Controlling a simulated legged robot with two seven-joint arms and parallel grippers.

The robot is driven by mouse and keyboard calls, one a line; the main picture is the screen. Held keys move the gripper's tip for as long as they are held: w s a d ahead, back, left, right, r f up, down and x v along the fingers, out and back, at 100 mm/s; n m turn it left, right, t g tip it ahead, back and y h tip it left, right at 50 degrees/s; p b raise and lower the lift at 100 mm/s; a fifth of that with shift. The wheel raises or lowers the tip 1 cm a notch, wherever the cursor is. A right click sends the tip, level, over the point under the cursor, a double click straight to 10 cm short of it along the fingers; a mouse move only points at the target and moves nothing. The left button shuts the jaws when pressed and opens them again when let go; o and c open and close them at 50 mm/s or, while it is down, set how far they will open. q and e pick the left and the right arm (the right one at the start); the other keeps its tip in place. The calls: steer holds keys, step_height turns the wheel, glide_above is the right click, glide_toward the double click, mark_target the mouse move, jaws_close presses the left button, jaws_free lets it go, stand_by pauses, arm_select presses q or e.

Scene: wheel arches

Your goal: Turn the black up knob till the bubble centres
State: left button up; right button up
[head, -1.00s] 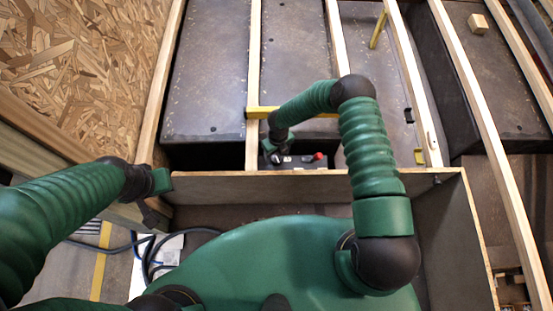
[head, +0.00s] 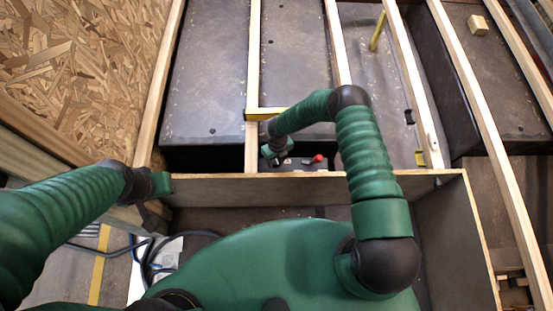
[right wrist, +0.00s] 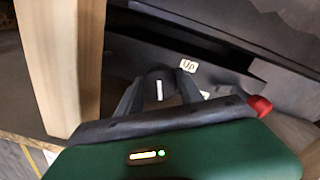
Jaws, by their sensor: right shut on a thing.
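The black up knob (right wrist: 159,88) with a white mark sits by a white "UP" label (right wrist: 188,66) in the right wrist view. My right gripper (right wrist: 155,92) is shut on it, one dark finger on each side. In the head view my right gripper (head: 274,157) reaches down to the dark control box (head: 306,164) and hides the knob.
A red knob (head: 318,158) is on the same box, right of my right gripper. A wooden board edge (head: 230,176) runs in front of the box. Pale joists (head: 253,70) stand at both sides. A small wood block (head: 478,25) lies at the far right.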

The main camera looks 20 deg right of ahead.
steer(key=shift+m, duration=0.4)
